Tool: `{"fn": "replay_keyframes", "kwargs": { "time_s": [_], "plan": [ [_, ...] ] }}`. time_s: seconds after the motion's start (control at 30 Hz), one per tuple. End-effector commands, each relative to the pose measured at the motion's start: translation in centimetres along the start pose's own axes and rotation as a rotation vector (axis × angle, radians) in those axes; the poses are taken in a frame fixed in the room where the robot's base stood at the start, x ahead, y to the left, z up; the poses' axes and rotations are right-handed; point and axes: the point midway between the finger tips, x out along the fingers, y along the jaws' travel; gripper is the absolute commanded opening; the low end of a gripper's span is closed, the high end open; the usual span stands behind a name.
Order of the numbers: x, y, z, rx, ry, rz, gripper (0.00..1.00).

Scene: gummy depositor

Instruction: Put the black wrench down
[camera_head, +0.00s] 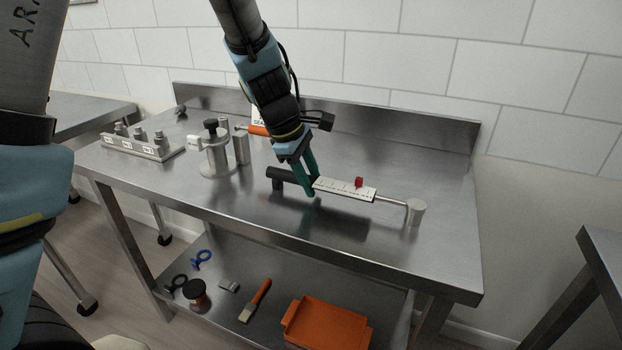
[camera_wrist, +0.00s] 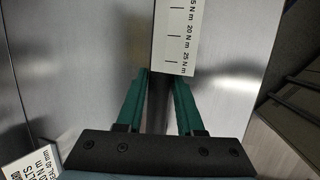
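The wrench in my gripper's reach is a long torque wrench with a black handle (camera_head: 285,175), a white scale plate (camera_head: 335,188) with a red marker, and a thin steel shaft. It lies level, low over the steel bench. My gripper (camera_head: 309,192) points down astride the wrench where handle and plate meet. In the wrist view the teal fingers (camera_wrist: 160,85) flank the dark handle closely on both sides, near the end of the scale plate (camera_wrist: 180,35). The contact faces are hidden. A small black ring-shaped tool (camera_head: 176,283) lies on the lower shelf.
The wrench's far end meets a steel cylinder (camera_head: 415,212). Left of my gripper stand a steel fixture with a black knob (camera_head: 213,158) and a labelled block (camera_head: 140,147). An orange tray (camera_head: 327,326) and a brush (camera_head: 255,300) are on the shelf. The bench's front is clear.

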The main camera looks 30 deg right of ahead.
Motion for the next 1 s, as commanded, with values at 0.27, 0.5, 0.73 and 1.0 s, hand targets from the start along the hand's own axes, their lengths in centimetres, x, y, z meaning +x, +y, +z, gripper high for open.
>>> {"fn": "replay_keyframes", "kwargs": {
  "time_s": [0.27,0.5,0.73,1.0],
  "plan": [
    [0.0,0.0,0.0,0.000,0.000,0.000,0.63],
    [-0.3,0.1,0.1,0.001,0.000,0.001,0.63],
    [-3.5,0.2,0.1,0.002,0.001,0.005,0.63],
    [-9.1,0.2,0.1,0.001,0.000,0.005,0.63]
  ]
}}
